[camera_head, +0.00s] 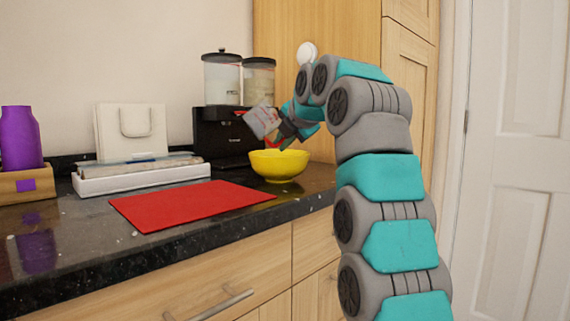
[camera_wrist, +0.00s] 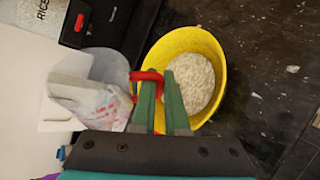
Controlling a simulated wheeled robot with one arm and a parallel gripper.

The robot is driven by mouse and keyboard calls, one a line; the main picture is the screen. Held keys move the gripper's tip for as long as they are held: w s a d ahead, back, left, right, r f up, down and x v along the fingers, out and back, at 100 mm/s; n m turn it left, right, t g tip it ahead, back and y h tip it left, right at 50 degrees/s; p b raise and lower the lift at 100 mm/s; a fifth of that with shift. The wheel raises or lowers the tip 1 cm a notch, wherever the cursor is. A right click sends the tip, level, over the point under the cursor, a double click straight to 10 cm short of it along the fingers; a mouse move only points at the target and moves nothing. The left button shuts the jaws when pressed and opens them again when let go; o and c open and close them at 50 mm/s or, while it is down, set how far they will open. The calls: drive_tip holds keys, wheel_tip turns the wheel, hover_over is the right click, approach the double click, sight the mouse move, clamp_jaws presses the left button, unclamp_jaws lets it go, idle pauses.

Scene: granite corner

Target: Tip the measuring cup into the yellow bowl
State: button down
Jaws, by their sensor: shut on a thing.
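The measuring cup (camera_head: 263,122) is clear grey with red markings and a red handle. My gripper (camera_head: 287,134) is shut on the handle and holds the cup tilted, above the left side of the yellow bowl (camera_head: 279,166). In the wrist view, the cup (camera_wrist: 92,98) is left of the green fingers of my gripper (camera_wrist: 159,86), with the red handle (camera_wrist: 146,75) at the fingers. The yellow bowl (camera_wrist: 213,45) stands upright below and holds a pale grainy heap (camera_wrist: 195,84). I cannot tell whether anything is left inside the cup.
A black dispenser (camera_head: 222,135) with two clear canisters stands behind the bowl. A red mat (camera_head: 190,205) lies front left of it. A white tray (camera_head: 140,174), a white bag (camera_head: 131,130) and a purple bottle (camera_head: 20,138) are further left. Dark counter right of the bowl is bare.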

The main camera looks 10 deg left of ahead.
drive_tip(key=r+n+h, duration=0.1)
drive_tip(key=d+r+n+t+h+p, duration=0.1)
drive_tip(key=n+h, duration=0.1)
drive_tip(key=w+d+r+n+t+h+p, duration=0.1)
drive_tip(key=shift+d+r+n, duration=0.15)
drive_tip(key=shift+r+n, duration=0.15)
drive_tip(key=shift+n, duration=0.1)
drive_tip(key=shift+d+r+n+t+h, duration=0.3)
drive_tip(key=shift+r+n+t+h, duration=0.1)
drive_tip(key=shift+n+t+h, duration=0.3)
